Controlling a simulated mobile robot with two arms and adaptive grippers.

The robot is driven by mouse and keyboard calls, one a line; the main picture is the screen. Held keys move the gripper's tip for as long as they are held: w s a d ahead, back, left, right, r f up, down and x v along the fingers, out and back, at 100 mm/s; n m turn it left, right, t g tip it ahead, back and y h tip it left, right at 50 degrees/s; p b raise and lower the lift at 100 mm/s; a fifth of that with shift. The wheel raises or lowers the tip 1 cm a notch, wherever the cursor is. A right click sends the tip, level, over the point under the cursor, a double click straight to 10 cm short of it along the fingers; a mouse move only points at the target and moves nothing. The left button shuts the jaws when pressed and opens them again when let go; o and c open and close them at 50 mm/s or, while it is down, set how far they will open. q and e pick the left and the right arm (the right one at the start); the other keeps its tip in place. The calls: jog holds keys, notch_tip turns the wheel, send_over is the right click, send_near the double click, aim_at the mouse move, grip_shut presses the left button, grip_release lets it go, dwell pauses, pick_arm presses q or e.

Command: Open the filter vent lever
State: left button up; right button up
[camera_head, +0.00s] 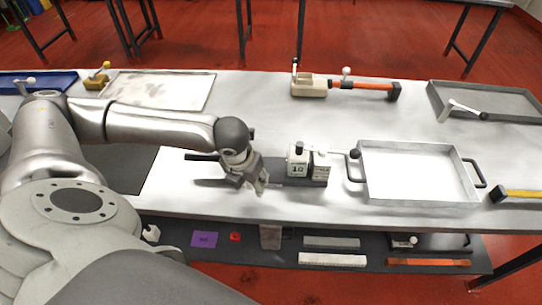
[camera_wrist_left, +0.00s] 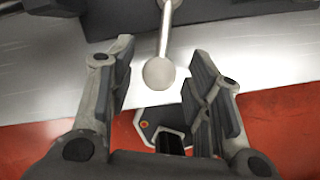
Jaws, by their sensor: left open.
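My left gripper (camera_head: 258,187) is over the front part of the table, just left of a dark base carrying two pale blocks (camera_head: 298,163), one marked 1Ω. In the left wrist view its two fingers (camera_wrist_left: 163,90) are open. A pale ball-ended lever (camera_wrist_left: 159,72) comes down from the top of that view, with its ball between the fingers and apart from both. The lever's mount is mostly cut off at the top. In the head view my gripper hides this lever, and I cannot tell its label. My right gripper is not in view.
A white tray (camera_head: 472,203) with dark handles stands right of the blocks. An orange-handled tool (camera_head: 360,86) lies at the back. A grey tray (camera_head: 435,98) is at the back right. A lower shelf (camera_head: 375,243) holds several small parts. Bare table lies behind the blocks.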

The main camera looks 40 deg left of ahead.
pick_arm(q)
notch_tip(320, 180, up, 6)
jog(key=shift+r+p, duration=0.25)
jog(key=shift+p, duration=1)
